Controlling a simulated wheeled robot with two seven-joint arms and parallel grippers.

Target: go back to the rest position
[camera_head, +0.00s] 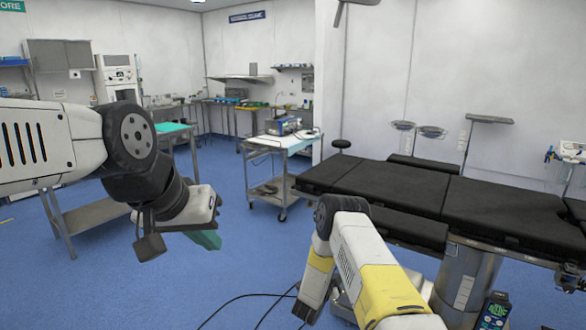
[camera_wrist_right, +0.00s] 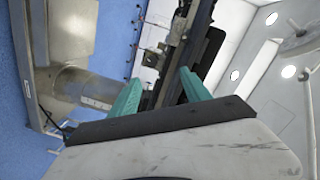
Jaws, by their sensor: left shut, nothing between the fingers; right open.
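My left arm comes in from the left in the head view, and its gripper (camera_head: 207,239) hangs over the blue floor. Its teal fingers are together with nothing between them. My right arm shows at the lower middle of the head view, bent beside the operating table (camera_head: 400,190). Its fingers do not show there. In the right wrist view my right gripper (camera_wrist_right: 160,92) has its two teal fingers spread apart and nothing held between them. Dark table parts and a metal column show beyond them.
The black-padded operating table fills the right side, close to my right arm. A metal side table (camera_head: 95,215) stands behind my left arm. Dark cables lie on the floor (camera_head: 240,300), which is otherwise clear between.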

